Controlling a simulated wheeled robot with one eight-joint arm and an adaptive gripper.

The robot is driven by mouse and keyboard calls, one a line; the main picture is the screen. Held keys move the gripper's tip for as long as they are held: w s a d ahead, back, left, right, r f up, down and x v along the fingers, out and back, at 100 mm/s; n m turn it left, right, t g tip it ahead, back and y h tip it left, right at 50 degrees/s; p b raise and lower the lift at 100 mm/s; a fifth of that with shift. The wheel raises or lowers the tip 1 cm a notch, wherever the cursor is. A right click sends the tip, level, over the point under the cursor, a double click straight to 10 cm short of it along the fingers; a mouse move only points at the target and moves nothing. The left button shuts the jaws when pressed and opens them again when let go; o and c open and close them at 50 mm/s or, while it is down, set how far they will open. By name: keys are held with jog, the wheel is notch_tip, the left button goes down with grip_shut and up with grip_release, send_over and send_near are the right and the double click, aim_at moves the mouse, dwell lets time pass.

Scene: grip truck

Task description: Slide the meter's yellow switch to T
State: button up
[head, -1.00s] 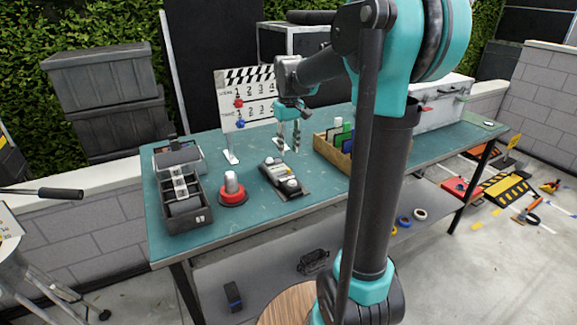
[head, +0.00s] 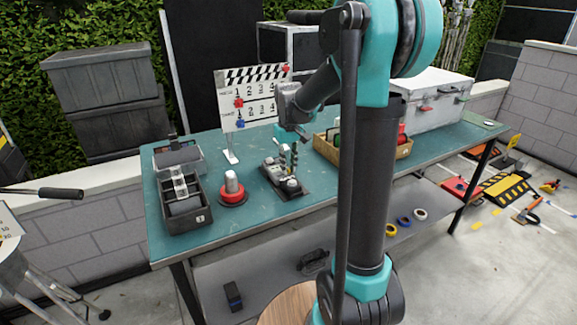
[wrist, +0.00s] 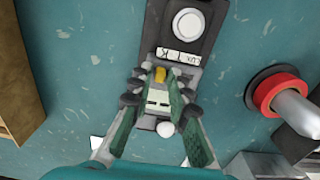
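The meter (head: 270,172) lies on the teal table in a dark base, with a round white dome at its near end. In the wrist view, its dome (wrist: 187,24) is at the top, above a white label strip (wrist: 178,57) with small letters, upside down and hard to read. The yellow switch (wrist: 160,74) sits just below the left end of that strip. My gripper (wrist: 158,86) is open, with its fingers on either side of the narrow meter body and tips close to the switch. I cannot tell whether they touch it. In the head view my gripper (head: 289,156) is low over the meter.
A red-based button with a grey top (head: 232,190) stands left of the meter, and a dark tray (head: 185,212) is farther left. A clapperboard (head: 250,97) stands behind. A wooden box (head: 404,149) and a metal case (head: 430,105) are to the right.

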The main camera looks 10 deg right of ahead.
grip_shut()
jog(key=shift+s+a, duration=0.25)
jog(key=shift+a, duration=0.65)
jog(key=shift+o, duration=2.3)
grip_release()
notch_tip(320, 180, up, 12)
